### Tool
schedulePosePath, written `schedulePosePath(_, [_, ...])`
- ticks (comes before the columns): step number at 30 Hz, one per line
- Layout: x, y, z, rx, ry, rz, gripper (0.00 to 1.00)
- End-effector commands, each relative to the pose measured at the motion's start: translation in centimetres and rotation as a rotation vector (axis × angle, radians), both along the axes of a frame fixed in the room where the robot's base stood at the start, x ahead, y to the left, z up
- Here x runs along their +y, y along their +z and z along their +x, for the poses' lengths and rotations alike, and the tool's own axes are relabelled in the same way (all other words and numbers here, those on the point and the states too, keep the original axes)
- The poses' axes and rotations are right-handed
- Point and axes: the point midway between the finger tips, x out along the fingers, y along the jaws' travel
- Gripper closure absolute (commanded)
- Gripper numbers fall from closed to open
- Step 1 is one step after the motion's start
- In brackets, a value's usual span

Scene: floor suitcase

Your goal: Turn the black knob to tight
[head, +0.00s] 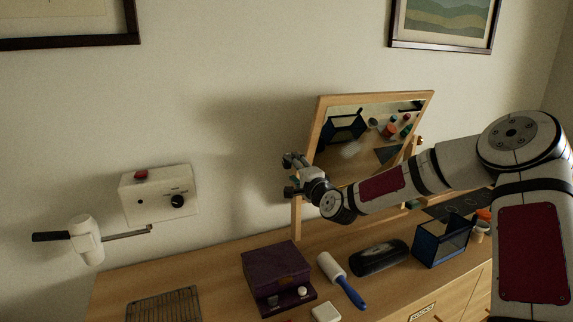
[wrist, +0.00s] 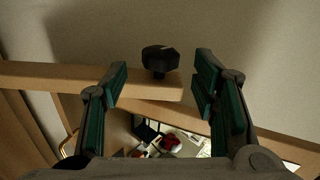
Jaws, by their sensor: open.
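A black faceted knob (wrist: 160,60) shows in the wrist view, at the end of a wooden post (wrist: 150,88) of the mirror stand. A small pale mark is on its top. My gripper (wrist: 162,78) is open, with one green-padded finger on each side of the knob. Neither finger seems to touch it. In the head view my gripper (head: 291,176) is at the left side of the tilted, wood-framed mirror (head: 318,110) and hides this knob. Another black knob (head: 177,201) is on a white wall box (head: 155,205) at the left, away from my gripper.
Below, the wooden dresser (head: 220,285) holds a purple box (head: 275,270), a lint roller (head: 340,280), a black case (head: 379,257) and a blue-edged clear box (head: 440,242). A white wall fixture with a dark handle (head: 50,237) is at far left.

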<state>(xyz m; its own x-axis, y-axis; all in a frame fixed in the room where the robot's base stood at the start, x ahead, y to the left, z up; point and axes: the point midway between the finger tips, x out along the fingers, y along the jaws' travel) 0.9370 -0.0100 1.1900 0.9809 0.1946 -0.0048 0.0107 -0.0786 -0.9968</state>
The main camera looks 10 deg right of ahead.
Motion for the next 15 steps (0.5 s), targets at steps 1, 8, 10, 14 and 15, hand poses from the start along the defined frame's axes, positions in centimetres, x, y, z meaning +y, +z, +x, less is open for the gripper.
schedulePosePath(1, [0.3, 0.0, 1.1, -0.001, 0.001, 0.0, 0.46])
schedulePosePath(8, [0.9, 0.0, 4.3, 0.0, 0.001, 0.001, 0.46])
schedulePosePath(10, [1.0, -0.1, 4.9, 0.001, 0.001, 0.001, 0.46])
schedulePosePath(14, [1.2, -0.1, 5.4, 0.001, 0.001, 0.0, 0.46])
schedulePosePath(15, [1.2, -0.1, 5.5, 0.002, 0.001, 0.0, 0.46])
